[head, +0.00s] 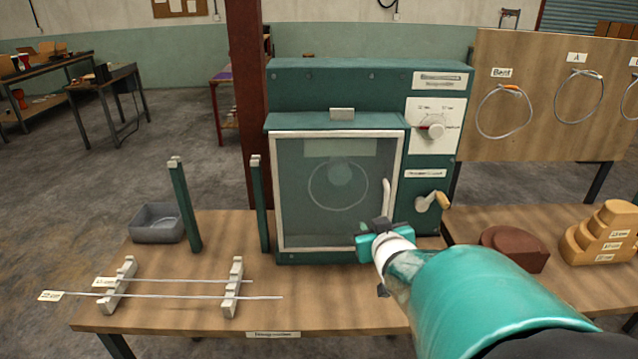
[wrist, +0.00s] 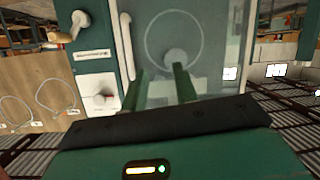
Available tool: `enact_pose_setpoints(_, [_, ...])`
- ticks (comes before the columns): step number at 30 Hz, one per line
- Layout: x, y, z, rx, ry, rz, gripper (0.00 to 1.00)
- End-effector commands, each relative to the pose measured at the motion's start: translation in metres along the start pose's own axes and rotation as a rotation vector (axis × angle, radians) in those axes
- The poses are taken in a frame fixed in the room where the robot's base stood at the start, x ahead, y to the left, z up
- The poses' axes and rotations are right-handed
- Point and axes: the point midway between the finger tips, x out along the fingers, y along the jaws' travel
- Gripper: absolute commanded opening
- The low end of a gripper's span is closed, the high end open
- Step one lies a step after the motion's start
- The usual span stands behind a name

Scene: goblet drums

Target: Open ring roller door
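The ring roller is a green machine (head: 360,85) on the wooden bench. Its door (head: 300,225) is a clear panel in a pale frame and looks closed; a ring shows behind it. The white door handle (head: 387,193) is a vertical bar at the door's right edge. The handle also shows in the wrist view (wrist: 126,45), left of my fingers. My gripper (head: 376,228) is in front of the door's lower right, just below the handle. In the wrist view my gripper (wrist: 160,72) has its two green fingers apart with nothing between them.
A crank (head: 433,201) and a dial (head: 434,127) are right of the door. Two green posts (head: 184,205) and a rack with metal rods (head: 232,290) stand on the left of the bench (head: 330,305). A grey tray (head: 157,223) sits behind. Brown blocks (head: 517,248) lie right.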

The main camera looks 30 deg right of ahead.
Motion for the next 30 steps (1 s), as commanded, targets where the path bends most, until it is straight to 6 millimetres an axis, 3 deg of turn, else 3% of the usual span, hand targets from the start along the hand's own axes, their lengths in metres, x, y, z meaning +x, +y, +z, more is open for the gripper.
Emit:
enact_pose_setpoints(3, [0.006,0.033,0.015,0.033,0.097,-0.008,0.29])
enact_pose_setpoints(10, [-0.005,0.069,0.035,0.107,0.276,-0.074,0.29])
enact_pose_setpoints(15, [-0.011,0.075,0.038,0.134,0.330,-0.101,0.29])
enact_pose_setpoints(19, [-0.003,0.074,0.035,0.133,0.333,-0.105,0.29])
enact_pose_setpoints(30, [0.060,0.069,0.012,0.133,0.333,-0.104,0.29])
